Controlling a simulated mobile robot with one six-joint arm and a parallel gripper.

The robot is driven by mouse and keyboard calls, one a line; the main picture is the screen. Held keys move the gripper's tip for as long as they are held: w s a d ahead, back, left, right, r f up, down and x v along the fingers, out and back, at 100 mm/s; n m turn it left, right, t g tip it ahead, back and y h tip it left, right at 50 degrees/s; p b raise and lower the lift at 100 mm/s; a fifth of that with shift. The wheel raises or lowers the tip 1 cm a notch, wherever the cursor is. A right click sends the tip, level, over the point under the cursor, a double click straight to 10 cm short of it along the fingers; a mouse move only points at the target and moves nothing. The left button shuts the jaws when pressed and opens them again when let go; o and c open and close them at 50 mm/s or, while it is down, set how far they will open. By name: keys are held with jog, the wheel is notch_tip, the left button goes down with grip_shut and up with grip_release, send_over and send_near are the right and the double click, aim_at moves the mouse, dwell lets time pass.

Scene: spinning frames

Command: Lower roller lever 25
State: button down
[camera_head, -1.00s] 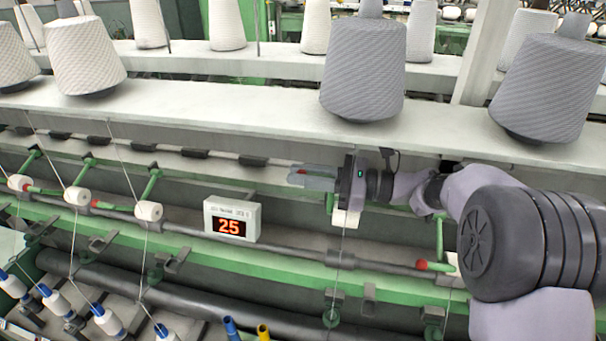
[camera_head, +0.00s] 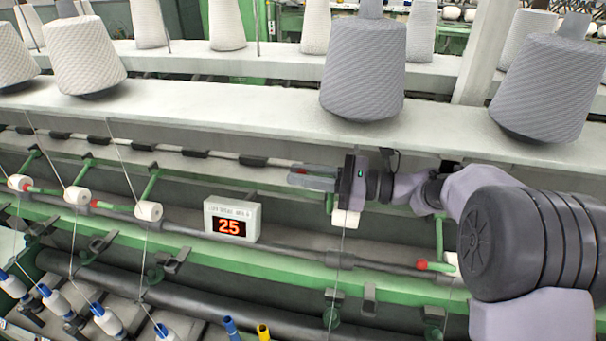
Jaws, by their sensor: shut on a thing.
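The number box (camera_head: 232,220) showing 25 in red digits sits on the green rail, left of centre. My gripper (camera_head: 310,180) reaches in from the right, above and to the right of this box. Much of the lever is hidden behind my gripper.
Other levers with white rollers (camera_head: 149,210) stand to the left. A red-tipped lever (camera_head: 422,265) lies at the lower right, near my arm. Large grey yarn cones (camera_head: 363,68) stand on the white shelf (camera_head: 230,105) above the gripper. Blue-and-white bobbins (camera_head: 107,321) line the lower left.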

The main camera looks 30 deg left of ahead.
jog(key=shift+s+d+f+n+b, duration=0.1)
jog(key=shift+s+f+n+b, duration=0.3)
jog(key=shift+b, duration=0.65)
jog(key=s+d+f+n+b, duration=0.1)
jog(key=s+f+n+b, duration=0.3)
jog(key=b, duration=0.8)
jog(key=shift+s+d+f+n+b, duration=0.3)
jog(key=shift+f+n, duration=0.2)
jog(key=shift+f, duration=0.3)
jog(key=c, duration=1.4)
grip_release()
jog(key=shift+c, duration=0.2)
